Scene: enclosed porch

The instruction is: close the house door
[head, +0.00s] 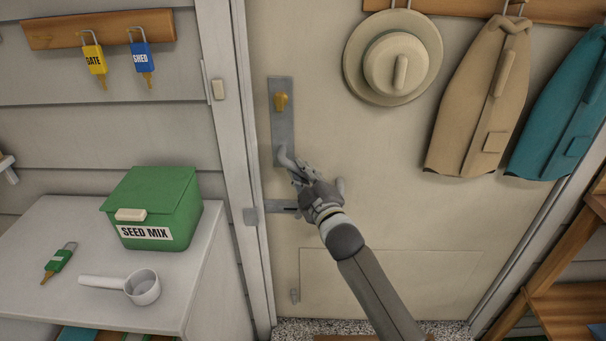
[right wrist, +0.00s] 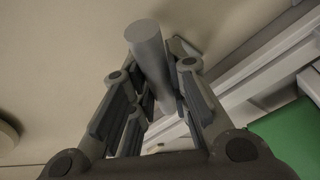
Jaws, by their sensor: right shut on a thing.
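The house door (head: 400,215) is a cream panel that fills the middle of the head view. Its left edge lies close along the pale door frame (head: 236,150); I cannot tell whether it is fully shut. A grey plate (head: 283,133) with a yellow knob (head: 281,101) is on its left side, with a grey lever handle (head: 285,156) at the plate's lower end. My right gripper (head: 297,172) is at this handle. In the right wrist view the grey handle bar (right wrist: 150,60) stands between the fingers of the gripper (right wrist: 155,95), shut on it. My left gripper is out of view.
A hat (head: 393,62), a tan coat (head: 475,105) and a teal coat (head: 560,105) hang on the door's upper part. A white cabinet (head: 190,285) with a green seed box (head: 160,195) and a scoop (head: 142,287) stands left. A wooden shelf (head: 565,300) is right.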

